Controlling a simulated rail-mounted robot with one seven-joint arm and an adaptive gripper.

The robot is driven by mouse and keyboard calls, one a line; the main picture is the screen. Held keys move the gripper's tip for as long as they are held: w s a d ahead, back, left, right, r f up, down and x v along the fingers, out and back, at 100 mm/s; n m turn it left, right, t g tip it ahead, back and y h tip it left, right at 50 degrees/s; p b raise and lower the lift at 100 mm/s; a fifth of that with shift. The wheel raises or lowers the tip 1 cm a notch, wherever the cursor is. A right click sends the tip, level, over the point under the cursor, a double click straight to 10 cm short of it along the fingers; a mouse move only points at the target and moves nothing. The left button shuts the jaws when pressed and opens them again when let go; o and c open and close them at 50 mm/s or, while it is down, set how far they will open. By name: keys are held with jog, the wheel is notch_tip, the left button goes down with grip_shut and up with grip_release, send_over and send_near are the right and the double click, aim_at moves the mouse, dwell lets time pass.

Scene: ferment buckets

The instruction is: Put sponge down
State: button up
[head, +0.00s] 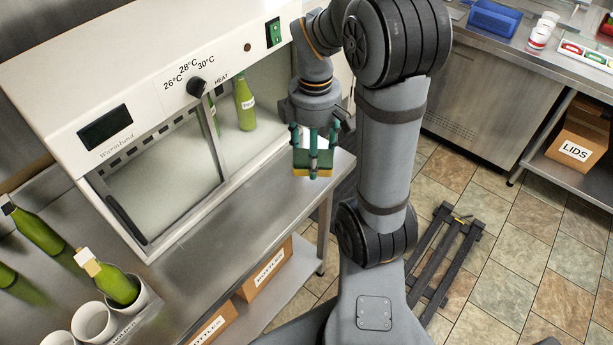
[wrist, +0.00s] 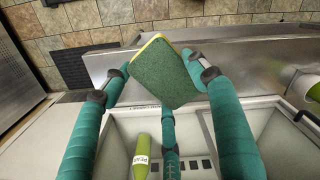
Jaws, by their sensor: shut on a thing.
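The sponge (head: 322,168) is green with a yellow layer along its underside in the head view. In the wrist view its dark green face (wrist: 163,72) fills the space between my fingers, with a yellow edge at the top. My gripper (head: 313,158) has teal fingers and is shut on the sponge. It holds it in front of the warming cabinet's right end, near the right end of the steel counter (head: 215,225). I cannot tell whether the sponge touches the counter.
The white cabinet (head: 155,65) has a glass front; a labelled green bottle (head: 245,103) stands inside, also in the wrist view (wrist: 141,157). White cups (head: 92,322) and green bottles stand at left. A blue tray (head: 494,18) sits on the far bench. Bare counter lies before the cabinet.

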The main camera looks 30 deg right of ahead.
jog(key=d+f+n+b, duration=0.2)
jog(key=d+f+n, duration=0.35)
jog(key=n, duration=0.55)
jog(key=w+a+f, duration=0.1)
jog(key=w+f, duration=0.1)
jog(key=w, duration=0.1)
jog(key=w+a+f+p, duration=0.1)
jog(key=w+f, duration=0.1)
jog(key=w, duration=0.2)
jog(key=w+a+f+p, duration=0.1)
jog(key=w+f, duration=0.2)
jog(key=w, duration=0.1)
jog(key=shift+a, duration=0.15)
jog(key=shift+f+p, duration=0.6)
jog(key=shift+f, duration=1.45)
jog(key=shift+f, duration=0.15)
jog(key=o, duration=1)
